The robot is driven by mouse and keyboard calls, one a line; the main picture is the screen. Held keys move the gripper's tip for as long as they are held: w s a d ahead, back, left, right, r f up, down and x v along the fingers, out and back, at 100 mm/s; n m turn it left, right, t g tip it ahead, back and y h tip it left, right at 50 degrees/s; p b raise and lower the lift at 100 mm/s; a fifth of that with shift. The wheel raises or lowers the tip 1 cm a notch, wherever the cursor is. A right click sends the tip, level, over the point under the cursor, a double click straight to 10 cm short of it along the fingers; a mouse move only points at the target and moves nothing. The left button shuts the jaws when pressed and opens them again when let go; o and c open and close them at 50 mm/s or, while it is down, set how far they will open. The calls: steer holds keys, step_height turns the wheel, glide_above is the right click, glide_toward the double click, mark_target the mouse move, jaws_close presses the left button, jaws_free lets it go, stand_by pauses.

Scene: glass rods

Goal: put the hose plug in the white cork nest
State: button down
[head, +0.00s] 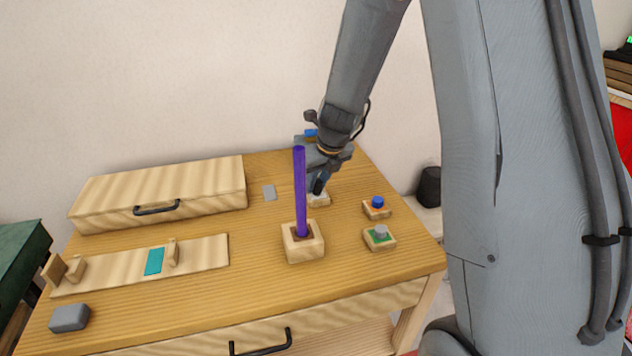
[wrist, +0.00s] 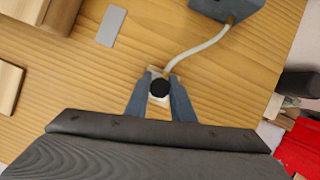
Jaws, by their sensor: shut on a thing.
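The hose plug (wrist: 159,88) is a round black piece between my fingertips in the wrist view, with a pale hose (wrist: 197,46) leading up from it. My gripper (wrist: 159,94) is shut on the plug. In the head view my gripper (head: 319,184) points down over a small block with a whitish top, which I take as the white cork nest (head: 319,200). A pale part of the block shows around the plug in the wrist view. The fingers hide most of the nest, and I cannot tell whether the plug is inside it or just above.
A tall purple rod (head: 300,185) stands in a wooden block (head: 305,249) left of and nearer than my gripper. Two small nests, with a blue plug (head: 377,202) and a grey plug (head: 381,231), sit to the right. A blue-grey box (wrist: 226,7) is at the hose's far end.

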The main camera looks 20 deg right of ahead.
steer(key=shift+f, duration=0.25)
stand_by(0.5)
steer(key=shift+r+p, duration=0.85)
steer(key=shift+p, duration=0.55)
stand_by(0.7)
steer(key=shift+f+b, duration=0.7)
steer(key=shift+f, duration=0.15)
stand_by(0.5)
steer(key=shift+r+p, duration=0.85)
steer(key=shift+p, duration=0.6)
stand_by(0.6)
steer(key=shift+f+b, duration=0.8)
stand_by(0.5)
steer(key=c, duration=1.8)
jaws_free()
